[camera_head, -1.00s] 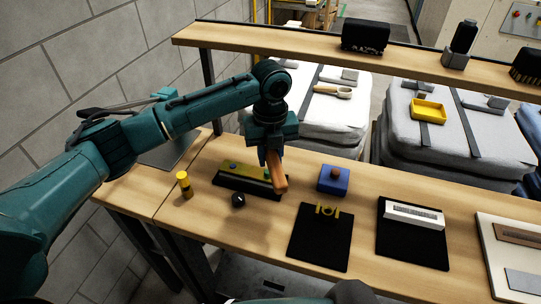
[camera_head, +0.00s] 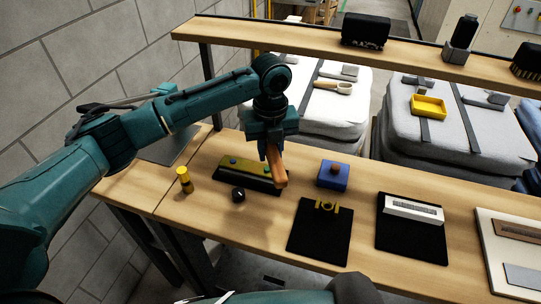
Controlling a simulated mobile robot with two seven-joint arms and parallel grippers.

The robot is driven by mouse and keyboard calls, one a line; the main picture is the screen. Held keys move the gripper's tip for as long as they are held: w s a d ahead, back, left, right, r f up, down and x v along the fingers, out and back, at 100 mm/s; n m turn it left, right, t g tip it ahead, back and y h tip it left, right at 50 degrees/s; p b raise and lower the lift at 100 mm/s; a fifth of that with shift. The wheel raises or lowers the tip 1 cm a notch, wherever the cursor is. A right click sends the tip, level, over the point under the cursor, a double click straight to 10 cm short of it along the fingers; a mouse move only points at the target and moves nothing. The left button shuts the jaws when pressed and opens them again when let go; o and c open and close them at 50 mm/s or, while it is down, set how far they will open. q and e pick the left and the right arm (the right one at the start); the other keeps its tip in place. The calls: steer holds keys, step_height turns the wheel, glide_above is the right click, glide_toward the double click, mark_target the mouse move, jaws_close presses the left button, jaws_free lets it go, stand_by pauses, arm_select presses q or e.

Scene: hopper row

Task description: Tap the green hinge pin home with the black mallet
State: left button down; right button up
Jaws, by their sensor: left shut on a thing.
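My left gripper (camera_head: 268,146) points down over the left part of the bench. It is shut on an orange-brown wooden handle (camera_head: 279,168), which slants down toward the front. No black mallet head shows clearly on this handle. Behind and left of the handle lies a yellow-green hinge plate (camera_head: 246,167) on a black base (camera_head: 243,180). Small bluish-green round tops show on the plate, but I cannot tell which is the green hinge pin or how far it stands out. The gripper and handle hide the plate's right end. My right gripper is not in view.
A small black round thing (camera_head: 238,195) and a yellow-topped cylinder (camera_head: 184,180) stand near the base. To the right are a blue block (camera_head: 334,175), a black mat (camera_head: 320,236) and a white bar (camera_head: 413,210). A raised shelf (camera_head: 300,43) runs behind.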

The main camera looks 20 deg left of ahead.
arm_select(q)
steer(key=shift+f, duration=0.1)
step_height(320, 180, down, 7)
steer(key=shift+f+b, duration=0.2)
steer(key=shift+b, duration=0.95)
steer(key=shift+r+p, duration=0.35)
steer(key=shift+r, duration=0.2)
step_height(320, 180, up, 6)
steer(key=shift+r+p, duration=0.15)
steer(key=shift+p, duration=0.7)
steer(key=shift+r, duration=0.1)
steer(key=shift+r, duration=1.95)
